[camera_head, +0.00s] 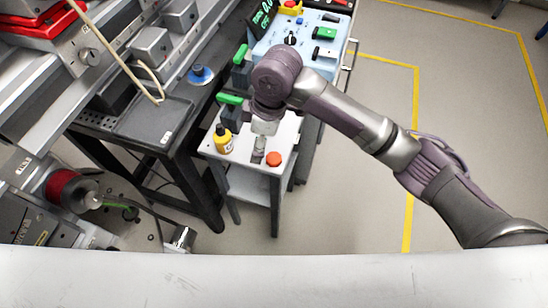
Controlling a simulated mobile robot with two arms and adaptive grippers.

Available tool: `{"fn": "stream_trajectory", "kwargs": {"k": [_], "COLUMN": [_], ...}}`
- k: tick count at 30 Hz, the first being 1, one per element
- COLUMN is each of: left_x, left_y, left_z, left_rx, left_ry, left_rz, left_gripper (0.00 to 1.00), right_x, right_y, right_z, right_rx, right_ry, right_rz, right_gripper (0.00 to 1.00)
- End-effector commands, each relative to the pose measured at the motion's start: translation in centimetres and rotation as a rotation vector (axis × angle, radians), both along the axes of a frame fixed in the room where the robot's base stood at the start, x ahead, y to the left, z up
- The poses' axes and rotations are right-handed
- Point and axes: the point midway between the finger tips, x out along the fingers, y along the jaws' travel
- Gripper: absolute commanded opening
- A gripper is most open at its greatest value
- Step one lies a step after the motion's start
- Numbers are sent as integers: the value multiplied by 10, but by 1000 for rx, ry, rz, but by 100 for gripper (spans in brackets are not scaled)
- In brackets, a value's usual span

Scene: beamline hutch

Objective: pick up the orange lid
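The orange lid (273,159) is a small round orange-red disc on the top of a small white-topped side table (283,133), near its front right. My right arm comes in from the right, and its wrist bends down over this table. My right gripper (259,154) points down just left of the orange lid and looks apart from it. The gripper is small and partly covered by my own wrist, so I cannot tell whether its fingers are open or shut. My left gripper is not in view.
A light blue control panel (300,38) lies behind my wrist. A dark bench (160,118) with equipment stands at the left. Open floor (385,85) lies at the right.

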Motion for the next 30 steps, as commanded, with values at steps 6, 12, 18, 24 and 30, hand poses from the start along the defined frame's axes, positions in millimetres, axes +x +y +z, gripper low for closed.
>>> {"fn": "stream_trajectory", "kwargs": {"k": [6, 12, 18, 24, 30], "left_x": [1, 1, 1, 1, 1], "left_y": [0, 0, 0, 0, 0], "left_z": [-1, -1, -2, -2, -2], "left_rx": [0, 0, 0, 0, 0], "left_ry": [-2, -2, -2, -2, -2], "left_rz": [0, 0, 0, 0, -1], "left_gripper": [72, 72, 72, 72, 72], "right_x": [27, 31, 30, 30, 30], "right_y": [-23, -29, -29, -29, -30], "right_z": [34, 30, -9, -39, -52], "right_rx": [-166, -202, -201, -199, -198], "right_ry": [-15, -8, -7, -9, -10], "right_rz": [97, 113, 111, 112, 111], "right_gripper": [73, 73, 73, 73, 73]}}
